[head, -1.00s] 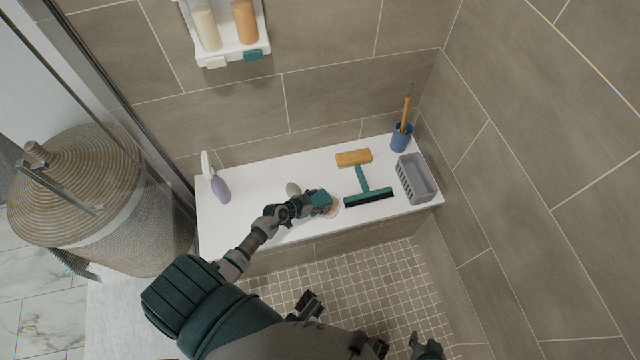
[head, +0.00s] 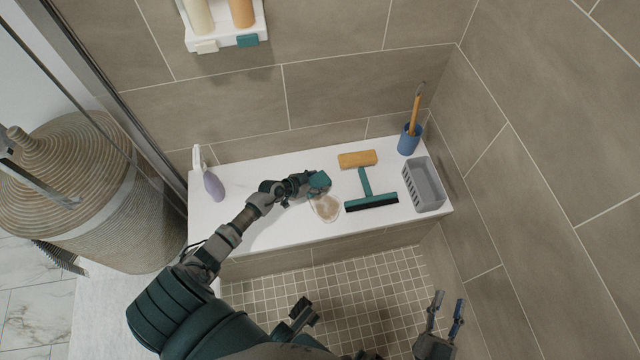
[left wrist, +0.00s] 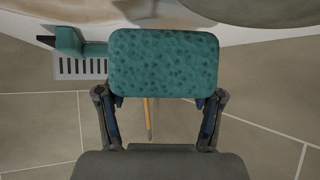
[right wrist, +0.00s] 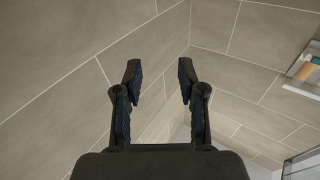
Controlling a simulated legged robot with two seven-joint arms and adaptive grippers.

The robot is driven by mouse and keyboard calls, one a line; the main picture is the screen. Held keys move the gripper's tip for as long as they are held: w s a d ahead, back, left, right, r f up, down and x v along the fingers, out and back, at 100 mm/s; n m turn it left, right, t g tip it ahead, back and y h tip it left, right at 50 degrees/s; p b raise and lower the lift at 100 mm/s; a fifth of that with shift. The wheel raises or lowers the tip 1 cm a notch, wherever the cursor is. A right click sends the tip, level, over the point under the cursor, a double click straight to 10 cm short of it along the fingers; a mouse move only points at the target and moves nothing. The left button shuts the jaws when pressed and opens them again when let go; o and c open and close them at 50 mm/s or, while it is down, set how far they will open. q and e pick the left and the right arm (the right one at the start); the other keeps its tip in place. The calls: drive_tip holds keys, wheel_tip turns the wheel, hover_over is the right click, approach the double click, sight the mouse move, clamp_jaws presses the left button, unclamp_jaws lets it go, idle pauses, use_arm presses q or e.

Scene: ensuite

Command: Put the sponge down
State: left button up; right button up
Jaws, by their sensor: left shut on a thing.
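A teal, pitted sponge (head: 319,182) is held in my left gripper (head: 307,184) over the white bench, beside a brownish stain (head: 325,207). In the left wrist view the sponge (left wrist: 163,62) spans both fingers of the shut gripper (left wrist: 160,98). I cannot tell whether the sponge touches the bench. The white bench (head: 245,222) has bare room left of the stain. My right gripper (head: 445,312) is open and empty, in front of the bench; it also shows open in the right wrist view (right wrist: 159,75).
A shelf with bottles (head: 222,35) hangs above. A wicker basket (head: 90,190) stands left.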

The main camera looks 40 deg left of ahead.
use_arm(q)
wheel_tip(320, 180, down, 3)
drive_tip(key=shift+r+b, duration=0.15)
drive_tip(key=shift+b, duration=0.6)
drive_tip(key=shift+r, duration=0.1)
use_arm(e)
drive_tip(key=r+t, duration=0.2)
drive_tip(key=s+r+t, duration=0.1)
drive_tip(key=r+t, duration=0.1)
drive_tip(key=shift+s+r+y, duration=0.2)
drive_tip(key=shift+r+y, duration=0.05)
drive_tip(key=shift+y, duration=0.05)
use_arm(q)
drive_tip(key=o, duration=1)
use_arm(e)
drive_tip(key=shift+w+f+m, duration=0.1)
drive_tip(key=shift+w+m, duration=0.05)
drive_tip(key=shift+m, duration=0.15)
